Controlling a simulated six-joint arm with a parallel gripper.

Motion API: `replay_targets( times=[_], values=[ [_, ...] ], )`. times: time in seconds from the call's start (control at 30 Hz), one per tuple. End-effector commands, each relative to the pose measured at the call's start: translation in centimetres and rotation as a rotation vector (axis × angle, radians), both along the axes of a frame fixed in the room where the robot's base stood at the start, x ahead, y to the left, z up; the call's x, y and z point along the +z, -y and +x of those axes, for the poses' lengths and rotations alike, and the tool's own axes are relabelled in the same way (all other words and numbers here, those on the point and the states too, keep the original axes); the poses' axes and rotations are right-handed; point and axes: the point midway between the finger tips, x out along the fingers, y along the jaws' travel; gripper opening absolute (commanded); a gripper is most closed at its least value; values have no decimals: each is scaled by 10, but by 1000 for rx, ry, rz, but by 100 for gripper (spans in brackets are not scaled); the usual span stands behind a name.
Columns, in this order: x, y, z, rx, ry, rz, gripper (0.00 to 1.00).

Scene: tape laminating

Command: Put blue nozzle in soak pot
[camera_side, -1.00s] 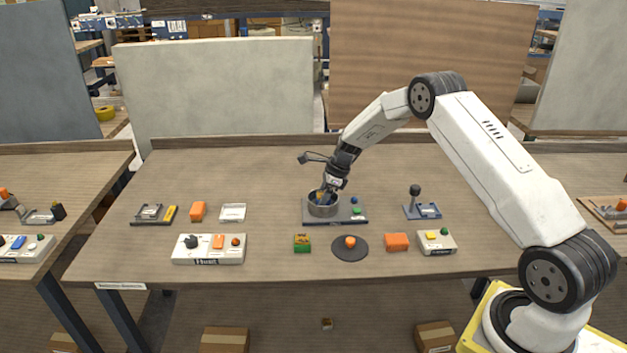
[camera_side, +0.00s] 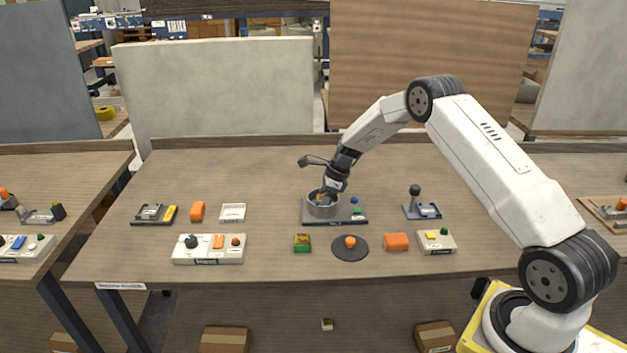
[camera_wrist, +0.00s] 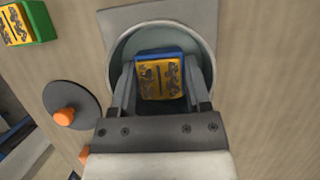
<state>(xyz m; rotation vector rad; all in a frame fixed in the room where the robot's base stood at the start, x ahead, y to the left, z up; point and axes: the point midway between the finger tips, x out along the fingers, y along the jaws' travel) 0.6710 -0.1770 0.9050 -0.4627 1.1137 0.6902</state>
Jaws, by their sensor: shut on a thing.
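The soak pot (camera_side: 321,211) is a grey metal cylinder on a flat grey base plate in the middle of the table. In the wrist view its round rim (camera_wrist: 119,50) surrounds my fingertips. My gripper (camera_side: 325,196) points down into the pot's mouth. In the wrist view my gripper (camera_wrist: 160,82) is shut on the blue nozzle (camera_wrist: 158,53), a blue block with a yellow, dark-marked top face. The nozzle is inside the rim; its underside and any contact with the pot's floor are hidden.
A black disc with an orange knob (camera_side: 350,242) and a green-and-yellow block (camera_side: 302,243) lie in front of the pot. Blue and green buttons sit on the base plate (camera_side: 343,220). A lever on a blue base (camera_side: 422,211) stands to the right. Table behind the pot is clear.

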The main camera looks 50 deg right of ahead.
Motion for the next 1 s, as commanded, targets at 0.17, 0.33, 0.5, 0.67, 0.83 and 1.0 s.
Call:
replay_targets(
  times=[0.17,0.33,0.5,0.67,0.83,1.0],
  values=[
    [-2,0,0,0,1,-1,0],
    [-3,0,0,0,1,0,0],
    [-3,0,0,0,1,-1,0],
    [-3,0,0,0,1,-1,83],
    [-3,0,0,0,1,-1,100],
    [-1,1,-1,0,0,0,100]
  ],
)
